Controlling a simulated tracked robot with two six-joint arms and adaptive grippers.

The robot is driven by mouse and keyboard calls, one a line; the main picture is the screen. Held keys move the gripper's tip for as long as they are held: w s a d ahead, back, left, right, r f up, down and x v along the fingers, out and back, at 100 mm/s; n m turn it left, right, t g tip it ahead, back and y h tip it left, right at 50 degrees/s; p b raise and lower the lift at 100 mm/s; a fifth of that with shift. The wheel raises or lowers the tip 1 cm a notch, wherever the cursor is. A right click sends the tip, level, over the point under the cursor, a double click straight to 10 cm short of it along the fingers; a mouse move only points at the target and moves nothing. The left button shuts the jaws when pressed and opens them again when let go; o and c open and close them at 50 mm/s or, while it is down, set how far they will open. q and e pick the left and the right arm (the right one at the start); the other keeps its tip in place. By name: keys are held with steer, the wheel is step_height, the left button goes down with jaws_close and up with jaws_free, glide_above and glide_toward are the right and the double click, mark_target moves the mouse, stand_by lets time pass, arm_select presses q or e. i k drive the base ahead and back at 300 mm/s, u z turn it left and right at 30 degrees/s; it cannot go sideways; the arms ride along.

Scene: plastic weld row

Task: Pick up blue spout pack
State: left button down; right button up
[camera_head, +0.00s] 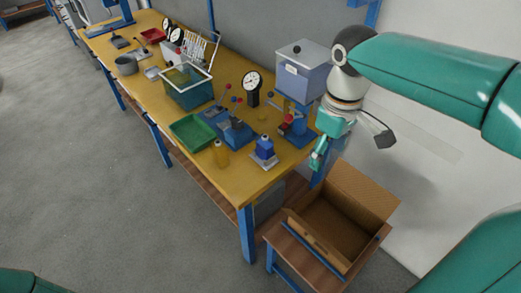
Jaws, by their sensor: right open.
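The blue spout pack (265,147) looks like a small blue block with a dark top. It stands upright on a small pale base near the front right corner of the yellow workbench (232,180). My right gripper (351,153) is open and empty, its two fingers spread wide. It hangs to the right of the pack, off the bench's right end and above the cardboard box, clearly apart from the pack. My left gripper is out of view.
An open cardboard box (320,222) sits on a low wooden stand (300,257) at the bench's right end.

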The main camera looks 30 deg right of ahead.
mark_target(265, 145)
steer(key=i, duration=0.95)
steer(key=z, duration=0.05)
